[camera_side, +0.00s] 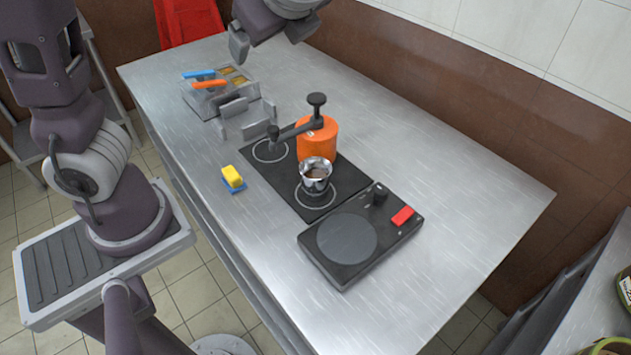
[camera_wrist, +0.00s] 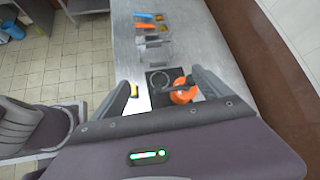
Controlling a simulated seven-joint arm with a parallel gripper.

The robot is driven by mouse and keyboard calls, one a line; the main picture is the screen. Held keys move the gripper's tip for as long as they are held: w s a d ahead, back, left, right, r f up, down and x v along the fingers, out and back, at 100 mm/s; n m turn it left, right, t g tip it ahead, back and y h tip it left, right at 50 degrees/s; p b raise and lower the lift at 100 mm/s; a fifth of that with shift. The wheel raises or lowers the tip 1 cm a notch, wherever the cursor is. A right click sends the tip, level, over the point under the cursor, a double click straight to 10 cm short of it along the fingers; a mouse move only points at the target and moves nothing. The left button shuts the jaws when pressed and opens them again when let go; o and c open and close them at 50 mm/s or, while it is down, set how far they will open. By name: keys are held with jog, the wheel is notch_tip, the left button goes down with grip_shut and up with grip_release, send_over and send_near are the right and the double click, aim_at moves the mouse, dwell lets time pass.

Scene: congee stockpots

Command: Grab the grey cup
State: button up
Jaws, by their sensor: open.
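A shiny grey metal cup (camera_side: 316,175) with brown contents stands upright on the front burner of the black hob, just in front of the orange grinder-like device (camera_side: 318,140). The cup does not show in the wrist view, where my gripper body covers the lower part. My gripper (camera_side: 262,40) is high above the back of the table in the side view, well away from the cup, and partly cut off by the top edge. In the wrist view, my gripper (camera_wrist: 160,85) has its two fingers spread wide with nothing between them.
A black hob (camera_side: 285,185) lies mid-table. A dark flat appliance (camera_side: 345,245) with a red button is right of the cup. A yellow block on blue (camera_side: 233,179) lies left. Metal bins with blue and orange handles (camera_side: 220,90) stand behind. The table's right side is clear.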

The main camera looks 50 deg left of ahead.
aim_at(312, 165)
jog(key=w+d+f+m+t+y, duration=0.2)
jog(key=w+d+m+y, duration=0.1)
jog(key=w+d+m, duration=0.2)
jog(key=shift+t, duration=0.3)
jog(key=f, duration=2.8)
jog(key=shift+w+a, duration=0.2)
jog(key=shift+a, duration=0.15)
jog(key=x, duration=0.7)
jog(key=shift+w+f, duration=0.15)
jog(key=shift+f, duration=0.05)
jog(key=shift+c, duration=0.5)
